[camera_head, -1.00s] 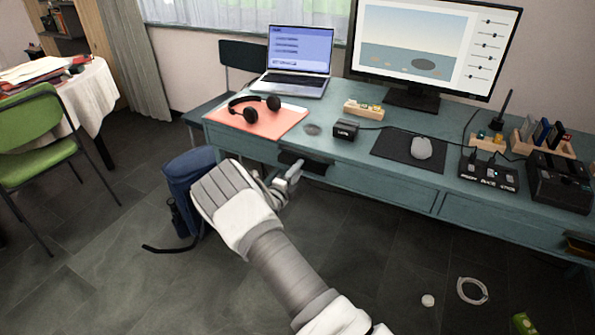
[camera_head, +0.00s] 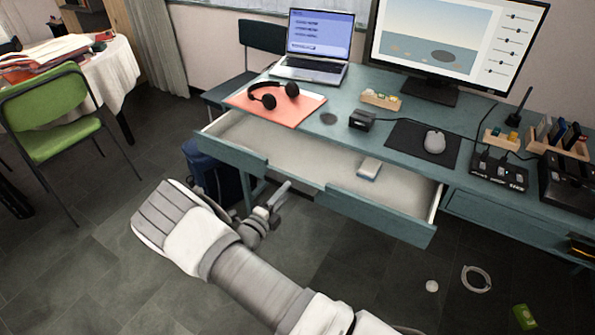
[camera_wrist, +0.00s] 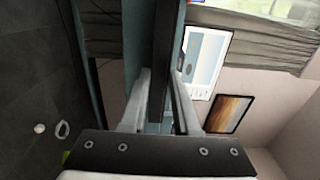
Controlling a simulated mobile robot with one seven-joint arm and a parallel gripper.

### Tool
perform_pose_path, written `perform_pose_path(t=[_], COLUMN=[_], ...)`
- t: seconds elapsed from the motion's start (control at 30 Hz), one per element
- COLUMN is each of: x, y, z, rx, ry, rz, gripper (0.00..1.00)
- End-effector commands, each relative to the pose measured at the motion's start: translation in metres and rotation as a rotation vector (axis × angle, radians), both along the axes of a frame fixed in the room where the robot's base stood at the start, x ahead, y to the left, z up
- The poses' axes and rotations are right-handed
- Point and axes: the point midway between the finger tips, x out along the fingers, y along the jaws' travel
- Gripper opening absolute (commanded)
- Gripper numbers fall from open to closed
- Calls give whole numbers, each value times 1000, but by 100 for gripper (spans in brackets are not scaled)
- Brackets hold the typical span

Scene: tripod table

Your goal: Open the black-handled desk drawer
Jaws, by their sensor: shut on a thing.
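The desk drawer (camera_head: 378,214) is pulled well out from the teal desk, showing its pale interior. Its front has a notch in the middle. My gripper (camera_head: 278,192) is in front of that notch. In the wrist view, my gripper's two pale fingers (camera_wrist: 160,100) stand close on either side of a dark upright bar (camera_wrist: 161,55). It seems to be the black handle, and my gripper is shut on it. The handle cannot be made out clearly in the head view.
A small grey box (camera_head: 369,168) lies inside the drawer. The desk (camera_head: 345,140) holds a laptop, headphones on an orange folder, a monitor and a mouse. A blue bag (camera_head: 212,176) is on the floor at left. A cable coil (camera_head: 476,279) lies at right.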

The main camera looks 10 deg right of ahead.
Motion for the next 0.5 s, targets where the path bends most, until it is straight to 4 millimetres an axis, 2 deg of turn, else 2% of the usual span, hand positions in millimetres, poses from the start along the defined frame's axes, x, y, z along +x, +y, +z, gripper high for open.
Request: perform_pose_path(t=[0.03,0.2,0.5], x=[-16,-50,-92], y=[10,34,64], z=[-5,-5,-6], rx=[5,5,5], ry=[17,16,15], rz=[3,2,-1], gripper=[0,0,0])
